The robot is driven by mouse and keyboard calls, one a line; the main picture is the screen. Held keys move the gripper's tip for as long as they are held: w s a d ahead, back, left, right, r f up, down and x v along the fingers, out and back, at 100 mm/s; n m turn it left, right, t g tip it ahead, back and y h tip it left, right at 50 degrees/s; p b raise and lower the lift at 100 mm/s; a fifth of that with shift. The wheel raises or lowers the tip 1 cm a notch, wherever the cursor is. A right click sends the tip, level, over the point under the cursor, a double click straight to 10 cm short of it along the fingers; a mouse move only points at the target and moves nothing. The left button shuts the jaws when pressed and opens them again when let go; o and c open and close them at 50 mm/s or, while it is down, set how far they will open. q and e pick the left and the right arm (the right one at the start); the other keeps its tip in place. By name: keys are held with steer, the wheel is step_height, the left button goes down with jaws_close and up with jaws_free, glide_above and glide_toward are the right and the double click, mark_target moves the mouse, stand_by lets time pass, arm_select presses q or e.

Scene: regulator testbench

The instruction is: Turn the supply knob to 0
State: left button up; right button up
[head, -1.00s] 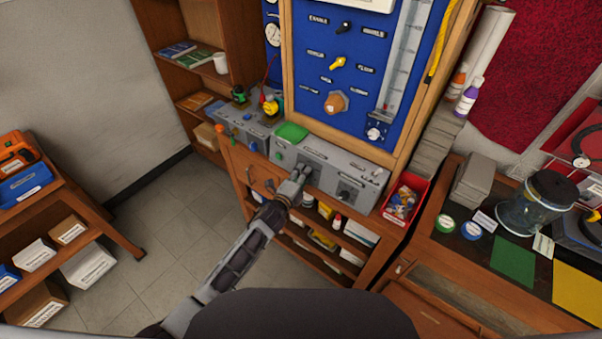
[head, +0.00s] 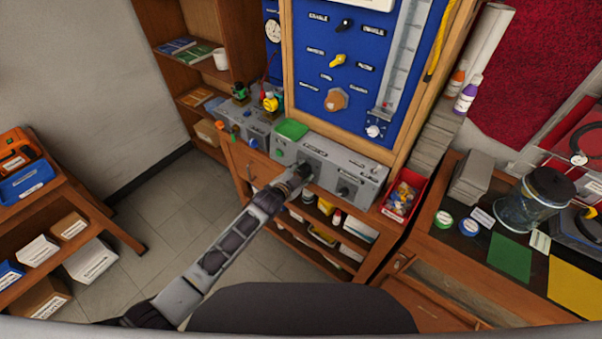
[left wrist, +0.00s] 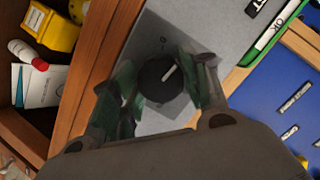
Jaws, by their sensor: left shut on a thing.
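A round black knob (left wrist: 157,82) with a white pointer line shows in the left wrist view, on the grey panel of a bench box. The pointer line leans up and to the right. My left gripper (head: 302,173) is at the front of the grey box (head: 322,158). In the left wrist view its two fingers stand on either side of the knob and are shut on it. In the head view the gripper mostly hides this knob. A second black knob (head: 343,189) is further right on the same box. The knob labels are too small to read. My right gripper is not in view.
A red bin of small parts (head: 404,194) stands at the box's right end. A green pad (head: 291,129) lies on top. A blue panel (head: 345,65) with several knobs rises behind. Open shelves with bottles (head: 325,207) are below. The floor to the left is clear.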

arm_select(q)
steer(key=n+g, duration=0.1)
steer(key=n, duration=0.2)
steer(key=shift+a+n+h, duration=0.1)
steer(key=shift+n+h, duration=0.2)
steer(key=shift+n, duration=0.1)
steer(key=shift+f+n, duration=0.1)
steer(key=shift+n, duration=1.3)
steer(key=o, duration=1)
steer(key=shift+s, duration=0.15)
